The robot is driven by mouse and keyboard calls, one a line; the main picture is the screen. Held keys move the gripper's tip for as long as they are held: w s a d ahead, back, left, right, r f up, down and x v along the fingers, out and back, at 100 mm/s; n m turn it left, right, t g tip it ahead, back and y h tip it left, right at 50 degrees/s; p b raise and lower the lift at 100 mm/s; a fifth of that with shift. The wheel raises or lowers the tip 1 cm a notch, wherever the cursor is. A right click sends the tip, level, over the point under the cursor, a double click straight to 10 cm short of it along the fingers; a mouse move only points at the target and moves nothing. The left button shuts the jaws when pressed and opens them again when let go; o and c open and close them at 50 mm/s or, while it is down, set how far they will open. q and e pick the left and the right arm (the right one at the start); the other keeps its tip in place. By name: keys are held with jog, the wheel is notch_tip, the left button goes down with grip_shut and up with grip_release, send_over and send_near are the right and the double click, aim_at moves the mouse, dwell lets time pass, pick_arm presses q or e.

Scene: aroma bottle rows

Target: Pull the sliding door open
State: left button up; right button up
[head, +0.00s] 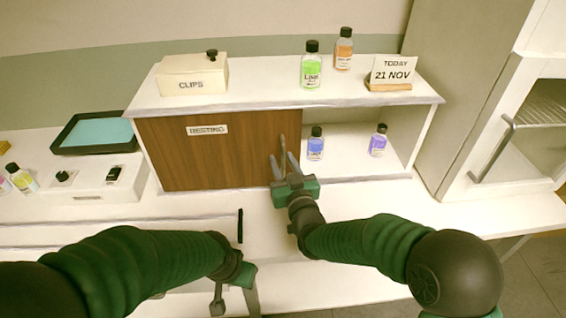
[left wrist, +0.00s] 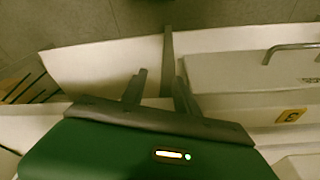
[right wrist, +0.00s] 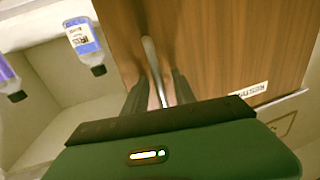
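The brown wood-grain sliding door (head: 225,160) covers the left part of the white cabinet's front; the right part is uncovered. Its slim upright handle (head: 282,146) is near the door's right edge. My right gripper (head: 284,162) is at this handle, with its fingers apart. In the right wrist view the handle (right wrist: 152,62) stands between the two fingertips, with gaps at its sides; contact cannot be made out. My left gripper (head: 235,312) is low in the head view, in front of the counter. The left wrist view shows its fingers (left wrist: 160,82) apart and empty.
A blue bottle (head: 316,147) and a purple bottle (head: 378,141) stand in the uncovered compartment. A green bottle (head: 311,68), an orange bottle (head: 343,50), a CLIPS box (head: 192,82) and a date sign (head: 393,73) sit on top. A white glass-fronted cabinet (head: 505,130) stands at the right.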

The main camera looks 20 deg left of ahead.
jog(key=shift+s, duration=0.1)
jog(key=v, duration=1.6)
jog(key=shift+s+d, duration=0.25)
jog(key=shift+f, duration=0.15)
